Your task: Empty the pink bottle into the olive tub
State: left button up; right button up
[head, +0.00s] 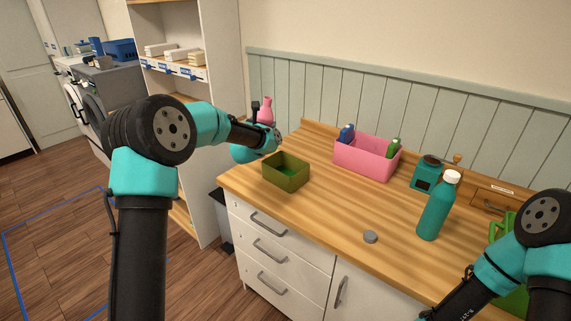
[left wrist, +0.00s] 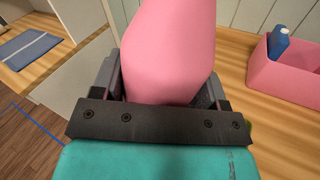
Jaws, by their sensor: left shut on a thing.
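The pink bottle (head: 266,110) shows in the head view behind my left wrist, roughly upright, with its lower part hidden. My left gripper (head: 262,122) is shut on it, above the counter's left end. In the left wrist view the pink bottle (left wrist: 167,50) fills the middle, between the two fingers of my left gripper (left wrist: 165,88). The olive tub (head: 286,173) stands on the counter just right of and below my left gripper. Its inside looks green. My right arm shows at the lower right of the head view, but its gripper is out of view.
A pink bin (head: 366,158) with a blue bottle (head: 346,134) and a green bottle (head: 393,147) stands behind the tub. The counter (head: 320,205) between is clear.

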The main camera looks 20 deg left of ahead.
aim_at(260, 117)
pick_arm(q)
jog(key=shift+a+r+n, duration=0.15)
jog(key=shift+r+n, duration=1.15)
jog(key=shift+r, duration=0.7)
